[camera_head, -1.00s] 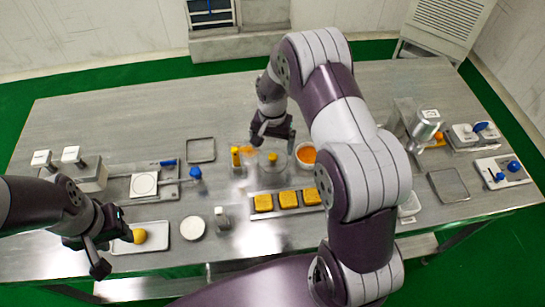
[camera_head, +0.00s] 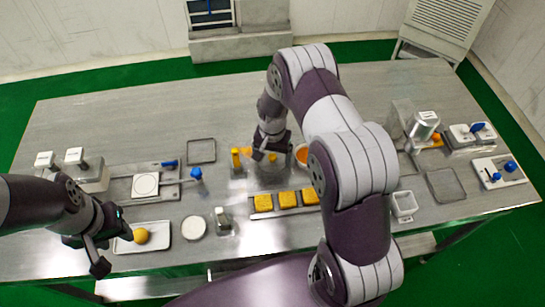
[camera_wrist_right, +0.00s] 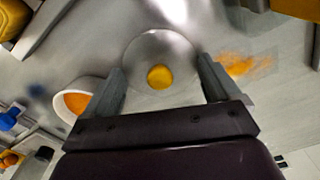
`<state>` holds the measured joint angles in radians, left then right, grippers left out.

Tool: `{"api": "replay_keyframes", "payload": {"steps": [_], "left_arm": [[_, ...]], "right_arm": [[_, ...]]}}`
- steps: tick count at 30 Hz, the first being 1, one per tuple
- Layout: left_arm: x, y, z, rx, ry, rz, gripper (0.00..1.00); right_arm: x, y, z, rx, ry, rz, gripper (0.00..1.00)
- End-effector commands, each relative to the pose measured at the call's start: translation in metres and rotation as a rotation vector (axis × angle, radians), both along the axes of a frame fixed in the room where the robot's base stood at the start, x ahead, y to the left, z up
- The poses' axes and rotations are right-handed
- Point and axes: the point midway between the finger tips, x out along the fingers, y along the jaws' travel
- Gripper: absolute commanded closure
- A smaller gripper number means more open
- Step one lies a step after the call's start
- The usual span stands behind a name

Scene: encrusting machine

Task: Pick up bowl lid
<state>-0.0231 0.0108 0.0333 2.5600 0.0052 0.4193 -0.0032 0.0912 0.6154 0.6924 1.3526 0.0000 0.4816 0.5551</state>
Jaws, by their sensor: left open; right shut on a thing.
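The bowl lid (camera_wrist_right: 150,47) is a round, shiny metal disc with an orange-yellow knob (camera_wrist_right: 159,77), seen in the right wrist view. My right gripper (camera_wrist_right: 160,75) has one finger on each side of the knob and is shut on the lid. I cannot tell whether the lid is off the table. My left gripper (camera_head: 112,250) is open and empty, beside a tray with a yellow ball.
Orange crumbs (camera_wrist_right: 240,65) lie nearby. A tray with yellow cubes (camera_head: 263,203) is in front. The table's back middle is clear.

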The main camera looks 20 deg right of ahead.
Motion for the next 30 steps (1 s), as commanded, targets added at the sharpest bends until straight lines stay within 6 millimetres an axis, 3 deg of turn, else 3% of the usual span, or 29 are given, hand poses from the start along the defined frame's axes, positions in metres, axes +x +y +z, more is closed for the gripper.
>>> {"api": "replay_keyframes", "payload": {"steps": [5, 8, 18, 24, 27, 30], "left_arm": [[0.000, 0.000, -0.006, 0.000, 0.000, 0.000, 0.57], [0.000, 0.000, -0.011, 0.000, 0.000, 0.000, 0.57], [0.000, 0.000, -0.022, 0.000, 0.000, 0.000, 0.57], [0.000, 0.000, -0.025, 0.000, 0.000, 0.000, 0.57], [0.000, 0.000, -0.019, 0.000, 0.000, 0.000, 0.57], [0.000, 0.000, 0.005, 0.000, 0.000, 0.000, 0.57]], "right_arm": [[0.001, 0.000, 0.018, 0.000, -0.004, 0.000, 0.39], [0.001, 0.000, 0.039, 0.000, -0.007, 0.000, 0.39], [-0.061, -0.048, 0.085, -0.001, -0.003, -0.005, 0.39], [-0.084, -0.066, 0.102, 0.000, -0.002, -0.002, 0.39], [-0.090, -0.070, 0.112, 0.000, 0.000, -0.002, 0.39], [-0.099, -0.070, 0.125, 0.001, 0.004, -0.003, 0.39]]}}
